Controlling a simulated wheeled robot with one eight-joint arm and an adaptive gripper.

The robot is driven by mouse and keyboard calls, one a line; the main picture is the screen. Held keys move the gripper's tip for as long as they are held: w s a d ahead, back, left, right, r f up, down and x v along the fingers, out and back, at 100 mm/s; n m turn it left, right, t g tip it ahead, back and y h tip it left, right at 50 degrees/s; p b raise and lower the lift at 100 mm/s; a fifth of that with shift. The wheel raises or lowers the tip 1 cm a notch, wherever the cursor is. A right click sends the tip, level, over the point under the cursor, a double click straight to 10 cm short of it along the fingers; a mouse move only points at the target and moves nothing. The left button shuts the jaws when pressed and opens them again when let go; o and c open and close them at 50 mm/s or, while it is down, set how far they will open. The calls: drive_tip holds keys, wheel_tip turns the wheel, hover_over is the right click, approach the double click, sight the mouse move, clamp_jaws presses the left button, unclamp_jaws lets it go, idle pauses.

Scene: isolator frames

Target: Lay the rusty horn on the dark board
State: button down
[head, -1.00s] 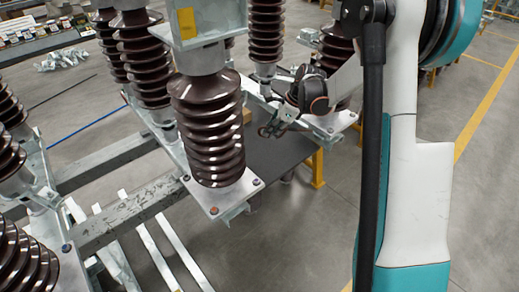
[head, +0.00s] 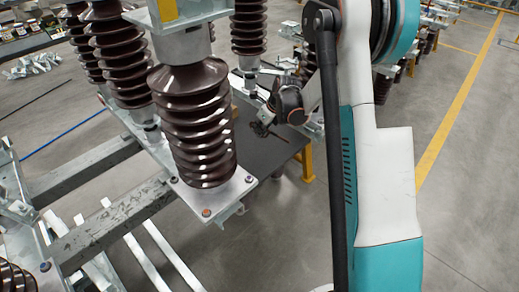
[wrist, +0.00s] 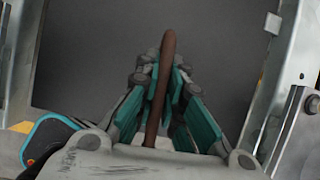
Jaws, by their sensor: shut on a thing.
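The rusty horn (wrist: 168,45) is a thin brown rod. In the wrist view it runs lengthwise between the fingers of my gripper (wrist: 160,72), and its rounded end sticks out past the fingertips. My gripper is shut on it. The dark board (wrist: 85,60) fills the background beyond the fingers, and the gap between horn and board is hard to judge. In the head view the dark board (head: 268,158) lies behind the front brown insulator. My gripper (head: 261,129) is small there, over the board's far part, and the horn is hard to make out.
A large ribbed brown insulator (head: 195,125) on a metal plate stands in front of the board and hides part of it. Galvanized beams (head: 105,232) run at the left. A yellow support (head: 306,163) stands at the board's right edge. Open floor (head: 460,215) lies to the right.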

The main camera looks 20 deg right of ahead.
wheel_tip(320, 180, down, 9)
drive_tip(key=b, duration=0.2)
drive_tip(key=shift+b, duration=0.35)
drive_tip(key=c, duration=2.1)
unclamp_jaws()
drive_tip(key=shift+f, duration=0.1)
drive_tip(key=shift+c, duration=0.2)
drive_tip(key=o, duration=0.4)
drive_tip(key=shift+o, duration=0.2)
drive_tip(key=p+v, duration=0.4)
drive_tip(key=v, duration=0.8)
